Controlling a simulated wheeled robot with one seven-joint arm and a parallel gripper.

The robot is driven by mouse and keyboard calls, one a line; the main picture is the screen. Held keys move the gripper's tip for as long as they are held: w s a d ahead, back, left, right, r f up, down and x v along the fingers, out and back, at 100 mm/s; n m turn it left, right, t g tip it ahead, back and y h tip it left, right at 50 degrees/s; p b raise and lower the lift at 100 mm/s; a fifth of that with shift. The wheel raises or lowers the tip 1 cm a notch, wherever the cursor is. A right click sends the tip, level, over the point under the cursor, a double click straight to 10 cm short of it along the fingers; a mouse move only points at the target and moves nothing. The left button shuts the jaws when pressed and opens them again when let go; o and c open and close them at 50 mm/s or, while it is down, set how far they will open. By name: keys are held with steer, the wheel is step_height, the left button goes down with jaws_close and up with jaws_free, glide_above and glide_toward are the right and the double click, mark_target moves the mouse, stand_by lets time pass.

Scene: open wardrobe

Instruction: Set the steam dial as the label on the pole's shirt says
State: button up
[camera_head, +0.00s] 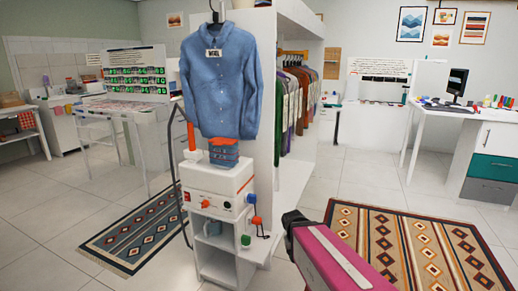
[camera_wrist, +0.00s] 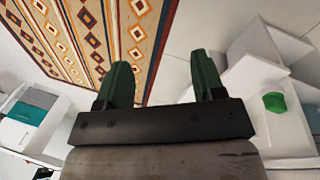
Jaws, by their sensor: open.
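A blue shirt (camera_head: 222,85) hangs on the pole above a white steamer unit (camera_head: 217,182). Its small white label (camera_head: 214,53) carries dark lettering that may read WOOL, but it is too small to be sure. The unit's front has a small orange knob (camera_head: 205,203) and other small controls. I cannot tell which is the steam dial or read its setting. My gripper (camera_wrist: 162,78) is open and empty in the wrist view, its two dark green fingers apart over the floor. In the head view it is at the lower middle, right of the unit and apart from it.
Beside the unit are a blue part (camera_head: 251,198), an orange knob (camera_head: 256,220) and a green knob (camera_head: 245,241); a green piece also shows in the wrist view (camera_wrist: 275,102). A wardrobe (camera_head: 292,150) with hanging clothes stands behind. A patterned rug (camera_head: 410,240) lies right.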

steer(key=d+y, duration=0.1)
steer(key=s+d+r+y, duration=0.1)
steer(key=shift+d+y, duration=0.3)
steer(key=shift+d, duration=0.05)
stand_by(2.0)
